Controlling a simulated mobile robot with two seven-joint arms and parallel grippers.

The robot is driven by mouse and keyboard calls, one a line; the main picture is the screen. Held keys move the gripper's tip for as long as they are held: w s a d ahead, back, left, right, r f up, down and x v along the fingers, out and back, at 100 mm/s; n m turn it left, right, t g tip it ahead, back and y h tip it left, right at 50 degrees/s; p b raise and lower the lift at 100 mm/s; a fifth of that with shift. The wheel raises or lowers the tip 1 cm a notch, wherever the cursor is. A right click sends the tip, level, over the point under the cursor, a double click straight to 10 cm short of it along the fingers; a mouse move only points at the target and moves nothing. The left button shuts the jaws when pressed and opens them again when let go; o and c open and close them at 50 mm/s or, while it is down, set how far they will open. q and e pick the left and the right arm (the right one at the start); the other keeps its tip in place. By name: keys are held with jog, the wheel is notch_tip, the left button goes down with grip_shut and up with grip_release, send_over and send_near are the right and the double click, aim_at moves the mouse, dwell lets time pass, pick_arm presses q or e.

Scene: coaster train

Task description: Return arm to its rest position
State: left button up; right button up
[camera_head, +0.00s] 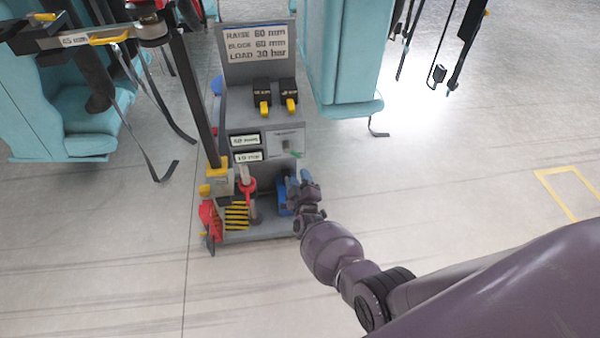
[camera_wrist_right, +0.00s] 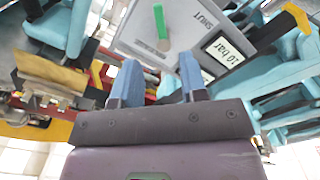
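My right arm (camera_head: 335,255) reaches in from the lower right of the head view, over the lower part of a grey control stand (camera_head: 240,75). Its gripper (camera_head: 304,184) is beside the stand's right side, below a small panel (camera_head: 286,142) with a green-tipped lever. In the right wrist view, the two blue fingers (camera_wrist_right: 158,80) are spread apart with nothing between them. The green-tipped lever (camera_wrist_right: 160,22) and a display reading 20 bar (camera_wrist_right: 229,51) are beyond the fingertips. The fingers appear apart from the lever. My left gripper is not in view.
The stand's base carries a red fitting (camera_head: 210,220) and a yellow-black striped plate (camera_head: 236,216). A dark upright bar (camera_head: 193,90) rises at its left. Teal seats (camera_head: 345,60) with hanging straps flank it. Open grey floor (camera_head: 460,170) lies to the right.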

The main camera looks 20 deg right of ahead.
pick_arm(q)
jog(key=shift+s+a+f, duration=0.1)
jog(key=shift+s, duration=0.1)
pick_arm(e)
jog(key=shift+s, duration=0.1)
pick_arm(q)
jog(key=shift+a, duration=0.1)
pick_arm(e)
jog(key=w+a+r+m+y, duration=0.2)
jog(key=w+r+m+y, duration=0.2)
jog(key=r, duration=0.2)
jog(key=s+d+r+g+y+p, duration=0.1)
jog(key=s+r+g+p, duration=0.1)
jog(key=s+r, duration=0.45)
pick_arm(q)
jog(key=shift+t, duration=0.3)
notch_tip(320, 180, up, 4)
jog(key=p, duration=0.3)
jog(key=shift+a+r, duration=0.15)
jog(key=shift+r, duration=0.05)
pick_arm(e)
jog(key=s+d+g, duration=0.1)
jog(key=s+g, duration=0.1)
jog(key=s, duration=1.5)
jog(key=s+d+f+g, duration=0.1)
jog(key=s+g, duration=0.1)
jog(key=s, duration=1.6)
jog(key=shift+d+m, duration=0.35)
jog(key=shift+m, duration=0.05)
